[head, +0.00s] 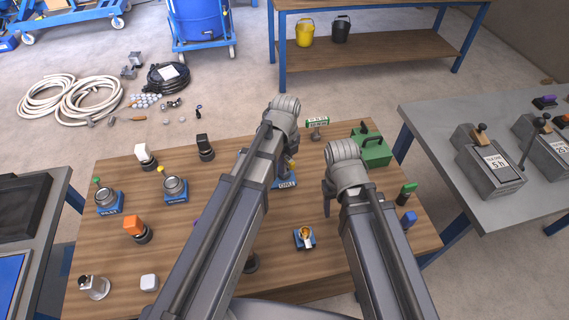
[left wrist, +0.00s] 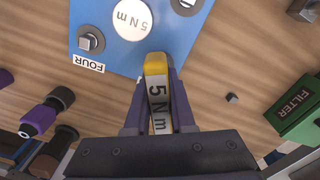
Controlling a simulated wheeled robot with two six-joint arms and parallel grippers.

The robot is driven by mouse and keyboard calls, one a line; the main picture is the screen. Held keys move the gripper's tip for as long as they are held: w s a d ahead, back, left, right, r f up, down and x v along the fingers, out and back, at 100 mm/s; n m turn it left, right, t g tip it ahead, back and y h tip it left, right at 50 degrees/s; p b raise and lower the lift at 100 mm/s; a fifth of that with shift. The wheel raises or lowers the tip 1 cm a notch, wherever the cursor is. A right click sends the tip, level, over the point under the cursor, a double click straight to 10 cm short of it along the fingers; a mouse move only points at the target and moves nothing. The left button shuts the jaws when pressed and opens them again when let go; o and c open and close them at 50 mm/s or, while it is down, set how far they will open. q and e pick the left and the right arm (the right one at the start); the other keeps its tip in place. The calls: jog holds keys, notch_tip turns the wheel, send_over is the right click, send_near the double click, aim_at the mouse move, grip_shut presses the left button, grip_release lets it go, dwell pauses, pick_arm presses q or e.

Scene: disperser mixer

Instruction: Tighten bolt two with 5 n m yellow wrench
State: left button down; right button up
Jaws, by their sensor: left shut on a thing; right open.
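The yellow wrench (left wrist: 156,68), marked 5 N m, is held between the fingers of my left gripper (left wrist: 159,92). Its yellow head overlaps the edge of a blue plate (left wrist: 165,45) in the left wrist view. The plate carries a white disc (left wrist: 132,18) marked 5 N m. A bolt (left wrist: 91,40) sits beside the label FOUR, and another bolt (left wrist: 186,3) is cut off by the top edge. No label for bolt two is visible. In the head view the blue plate (head: 285,184) is partly hidden by my left arm. My right gripper (head: 328,190) is above the table, partly hidden by its own wrist.
A green filter box (left wrist: 303,108) is right of the plate; it also shows in the head view (head: 371,150). A purple-handled tool (left wrist: 45,112) lies left. Several small devices stand on the wooden table (head: 225,180). A grey table (head: 430,115) is at the right.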

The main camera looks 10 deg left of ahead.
pick_arm(q)
jog(key=m, duration=0.4)
jog(key=shift+m, duration=0.3)
jog(key=c, duration=0.7)
grip_release()
notch_tip(320, 180, up, 5)
jog(key=p, duration=0.4)
jog(key=shift+f+p, duration=0.2)
jog(key=shift+p, duration=0.15)
pick_arm(e)
notch_tip(320, 180, up, 4)
jog(key=shift+r, duration=0.25)
